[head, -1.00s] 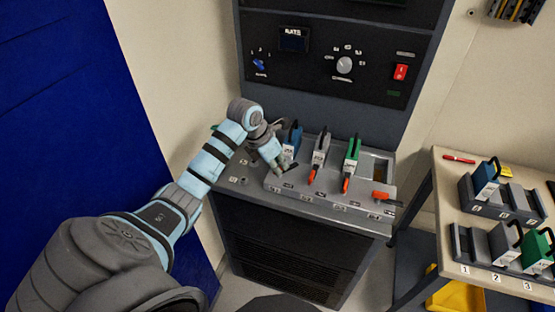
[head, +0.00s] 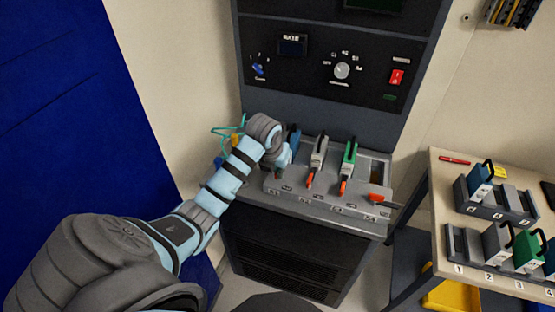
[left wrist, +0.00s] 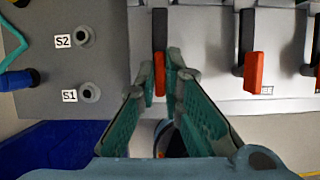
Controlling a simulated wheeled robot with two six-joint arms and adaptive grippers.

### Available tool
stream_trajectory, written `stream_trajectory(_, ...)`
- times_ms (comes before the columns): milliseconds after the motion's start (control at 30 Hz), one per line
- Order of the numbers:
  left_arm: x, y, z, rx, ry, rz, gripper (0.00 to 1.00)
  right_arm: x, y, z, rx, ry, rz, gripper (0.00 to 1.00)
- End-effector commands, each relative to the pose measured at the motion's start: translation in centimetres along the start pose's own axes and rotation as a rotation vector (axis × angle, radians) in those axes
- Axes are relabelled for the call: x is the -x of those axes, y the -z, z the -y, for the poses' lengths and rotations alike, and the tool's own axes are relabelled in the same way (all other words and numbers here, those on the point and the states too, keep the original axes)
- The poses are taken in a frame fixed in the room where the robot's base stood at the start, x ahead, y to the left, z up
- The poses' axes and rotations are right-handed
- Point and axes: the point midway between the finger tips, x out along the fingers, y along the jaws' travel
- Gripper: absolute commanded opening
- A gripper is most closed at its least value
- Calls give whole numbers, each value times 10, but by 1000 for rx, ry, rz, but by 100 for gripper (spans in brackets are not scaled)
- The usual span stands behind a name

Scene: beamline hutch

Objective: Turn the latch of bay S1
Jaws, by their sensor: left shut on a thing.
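The leftmost bay of the grey rack (head: 330,202) holds a blue module (head: 294,136), partly covered by my left wrist. Its latch (left wrist: 160,62), a dark bar with an orange-red end, lies between my left gripper's green fingers (left wrist: 160,82) in the left wrist view. The fingers are shut on the latch, one on each side. It points straight down in that view. In the head view my wrist hides the latch and fingertips. The bay's own label is hidden. An S1 label (left wrist: 69,96) shows beside a round socket on the panel at left. My right gripper is not in view.
Neighbouring bays hold a grey module (head: 319,150) and a green module (head: 349,157) with orange-ended latches. A teal cable (left wrist: 14,45) and blue plug (left wrist: 18,80) lie left of the sockets. A side table (head: 445,190) with more modules stands at right.

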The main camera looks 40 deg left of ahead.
Motion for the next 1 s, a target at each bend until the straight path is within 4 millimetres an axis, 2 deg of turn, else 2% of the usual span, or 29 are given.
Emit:
stream_trajectory(367, 1, -2, 0, 4, -2, 6, 0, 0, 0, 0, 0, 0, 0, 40)
stream_trajectory(400, 1, -2, 0, 4, -2, 6, 11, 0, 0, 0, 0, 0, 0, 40)
stream_trajectory(500, 1, -2, 0, 4, -2, 5, 27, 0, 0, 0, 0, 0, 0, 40)
stream_trajectory(533, 1, -1, 0, 4, -2, 4, 28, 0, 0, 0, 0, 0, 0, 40)
stream_trajectory(833, 3, -1, 0, 3, -2, 2, 28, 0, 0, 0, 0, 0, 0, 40)
stream_trajectory(1000, 33, -2, 0, 2, -2, 7, 28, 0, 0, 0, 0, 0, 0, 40)
